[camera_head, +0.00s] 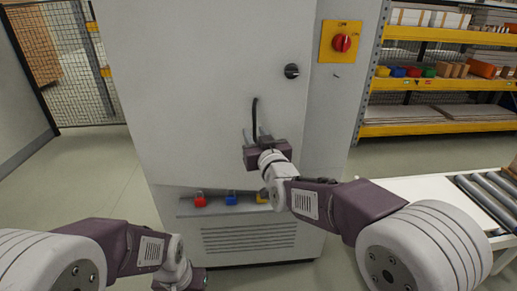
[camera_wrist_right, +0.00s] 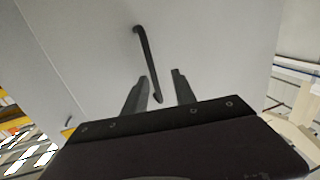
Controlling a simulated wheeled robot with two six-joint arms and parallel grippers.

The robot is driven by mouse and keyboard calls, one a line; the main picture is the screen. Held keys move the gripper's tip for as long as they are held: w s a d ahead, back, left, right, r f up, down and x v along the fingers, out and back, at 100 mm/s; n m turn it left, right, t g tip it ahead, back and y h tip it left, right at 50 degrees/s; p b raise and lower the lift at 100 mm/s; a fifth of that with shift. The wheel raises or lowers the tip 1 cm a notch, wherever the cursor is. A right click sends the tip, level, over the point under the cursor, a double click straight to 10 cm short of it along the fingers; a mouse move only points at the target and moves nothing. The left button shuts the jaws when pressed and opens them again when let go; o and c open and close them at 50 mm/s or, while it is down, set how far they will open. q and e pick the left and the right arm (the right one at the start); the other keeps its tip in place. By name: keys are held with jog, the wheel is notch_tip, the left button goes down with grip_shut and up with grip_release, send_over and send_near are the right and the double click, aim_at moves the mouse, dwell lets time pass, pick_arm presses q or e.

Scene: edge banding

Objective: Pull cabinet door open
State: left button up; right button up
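The cabinet door (camera_head: 200,80) is a light grey upright panel that appears closed. Its black bar handle (camera_head: 254,118) stands upright on the right part of the door. My right gripper (camera_head: 256,136) is at the handle's lower end. In the right wrist view the gripper (camera_wrist_right: 160,80) has its two fingers apart, and the lower end of the handle (camera_wrist_right: 148,62) shows between them without clear contact. My left gripper (camera_head: 185,281) is low at the bottom edge of the head view, away from the door; its fingers cannot be made out.
A black knob (camera_head: 291,71) sits above the handle, and a red switch on a yellow plate (camera_head: 341,42) is to its right. Red, blue and yellow padlocks line a ledge below. A roller conveyor (camera_head: 480,195) and shelving (camera_head: 440,82) stand right. Floor on the left is clear.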

jog(key=a+b+v, duration=0.1)
jog(key=v, duration=0.5)
jog(key=shift+s, duration=0.2)
